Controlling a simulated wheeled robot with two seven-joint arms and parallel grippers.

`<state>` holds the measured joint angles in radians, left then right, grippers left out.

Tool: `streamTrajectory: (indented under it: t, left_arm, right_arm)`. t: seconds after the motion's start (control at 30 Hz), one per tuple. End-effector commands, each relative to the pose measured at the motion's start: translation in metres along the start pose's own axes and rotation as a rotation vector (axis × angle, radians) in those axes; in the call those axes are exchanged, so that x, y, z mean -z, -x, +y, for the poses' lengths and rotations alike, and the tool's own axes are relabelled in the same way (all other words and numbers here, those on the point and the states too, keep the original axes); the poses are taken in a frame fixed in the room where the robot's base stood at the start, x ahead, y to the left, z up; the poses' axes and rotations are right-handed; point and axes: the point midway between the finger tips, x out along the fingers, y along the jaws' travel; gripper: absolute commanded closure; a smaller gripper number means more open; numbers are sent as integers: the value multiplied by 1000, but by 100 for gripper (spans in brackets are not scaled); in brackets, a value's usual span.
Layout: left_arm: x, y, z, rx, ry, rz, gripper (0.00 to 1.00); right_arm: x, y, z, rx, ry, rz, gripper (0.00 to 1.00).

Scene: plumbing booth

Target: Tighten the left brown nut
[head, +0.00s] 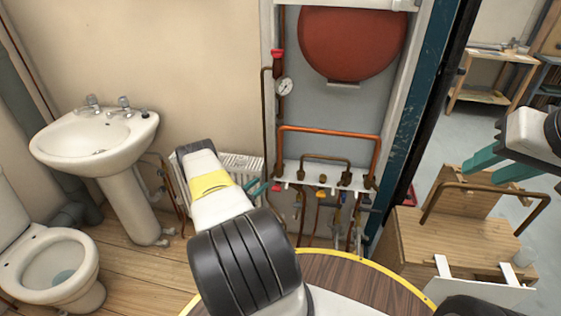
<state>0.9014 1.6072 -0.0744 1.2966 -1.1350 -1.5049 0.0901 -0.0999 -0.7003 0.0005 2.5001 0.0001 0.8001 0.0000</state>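Several small brown nuts sit in a row on the white manifold strip (318,178) below the red tank. The leftmost clear one is a brown nut (301,175) at the left foot of a small brown U-shaped pipe (326,158). My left gripper (266,187) has teal fingers just left of the strip's left end, left of that nut and apart from it. My own forearm and wrist hide part of the fingers, so their opening is unclear. My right gripper (478,173) is at the right, with two teal fingers apart and nothing between them.
A red tank (352,40), a gauge (284,87) and copper pipes (330,131) fill the booth panel. A wooden bench (450,245) with a bent brown pipe (488,187) stands at right. A sink (95,140) and toilet (50,265) are at left.

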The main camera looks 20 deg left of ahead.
Motion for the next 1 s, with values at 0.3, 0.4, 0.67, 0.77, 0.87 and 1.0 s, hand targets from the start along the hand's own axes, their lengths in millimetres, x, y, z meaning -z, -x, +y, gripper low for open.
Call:
streamTrajectory:
  t: [0.3,0.4,0.67,0.77,0.87,1.0]
  left_arm:
    - [2,-34,14,12,-1,-3,65]
    - [2,-51,14,12,-1,-3,65]
    - [2,-80,12,13,0,-5,65]
    - [2,-83,13,13,1,-5,65]
    - [2,-84,12,14,1,-5,65]
    - [2,-83,12,14,1,-5,68]
  right_arm:
    - [0,0,0,0,0,0,64]
    - [0,0,0,0,0,0,64]
    - [0,0,0,0,0,0,64]
    - [0,0,0,0,0,0,64]
    - [0,0,0,0,0,0,64]
    - [0,0,0,0,0,0,64]
